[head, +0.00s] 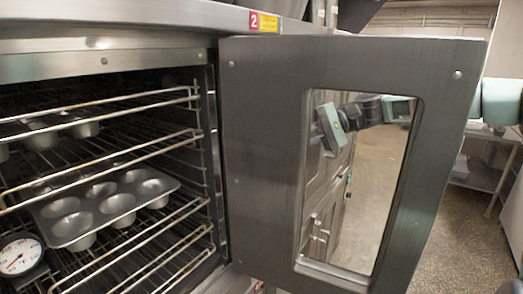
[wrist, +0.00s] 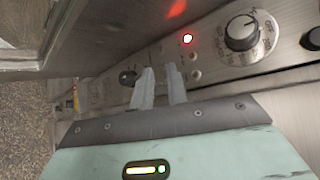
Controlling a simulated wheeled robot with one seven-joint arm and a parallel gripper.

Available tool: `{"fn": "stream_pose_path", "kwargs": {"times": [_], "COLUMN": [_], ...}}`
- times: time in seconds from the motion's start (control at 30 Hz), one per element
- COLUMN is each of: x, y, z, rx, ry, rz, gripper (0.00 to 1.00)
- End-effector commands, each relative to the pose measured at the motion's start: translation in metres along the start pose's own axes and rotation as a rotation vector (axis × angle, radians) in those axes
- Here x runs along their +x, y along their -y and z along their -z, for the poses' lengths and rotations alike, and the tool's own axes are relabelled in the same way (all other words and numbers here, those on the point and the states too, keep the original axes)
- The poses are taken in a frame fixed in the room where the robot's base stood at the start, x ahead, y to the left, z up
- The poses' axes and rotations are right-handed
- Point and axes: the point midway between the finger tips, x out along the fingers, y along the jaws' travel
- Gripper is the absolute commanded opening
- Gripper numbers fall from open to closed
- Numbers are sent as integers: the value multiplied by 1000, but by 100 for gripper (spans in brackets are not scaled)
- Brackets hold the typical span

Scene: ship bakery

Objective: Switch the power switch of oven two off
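Oven two (head: 108,62) carries a red "2" label (head: 253,20) on its top edge. Its door (head: 262,150) stands open. My gripper (head: 330,128) shows through the door's window, behind the door. In the wrist view, the gripper's two fingers (wrist: 162,76) stand a little apart with nothing visible between them. They point at a metal control panel (wrist: 285,75) with a lit red lamp (wrist: 188,38), a large round dial (wrist: 242,33) and small round fittings (wrist: 195,75). A small dark control (wrist: 128,77) lies just left of the fingers. I cannot tell which is the power switch, or its position.
The oven holds wire racks, a muffin tin (head: 105,205) and a round thermometer (head: 20,258). A dark knob (wrist: 312,38) sits at the panel's right edge. A metal shelf (head: 485,175) stands at the far right. The speckled floor (head: 455,235) right of the door is clear.

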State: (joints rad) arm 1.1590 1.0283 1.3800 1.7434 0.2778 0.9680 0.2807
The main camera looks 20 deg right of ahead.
Motion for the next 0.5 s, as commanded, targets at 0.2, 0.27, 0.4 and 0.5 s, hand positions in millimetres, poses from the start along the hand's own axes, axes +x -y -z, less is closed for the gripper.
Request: {"fn": "stream_pose_path", "kwargs": {"times": [0.2, 0.27, 0.4, 0.5], "x": [46, 58, 81, 92], "y": [3, 3, 2, 1], "z": [-2, -2, -2, -1], "rx": [1, 1, 1, 1], "ry": [6, 5, 4, 3], "rz": [-1, 0, 0, 0], "gripper": [15, 15, 15, 15]}}
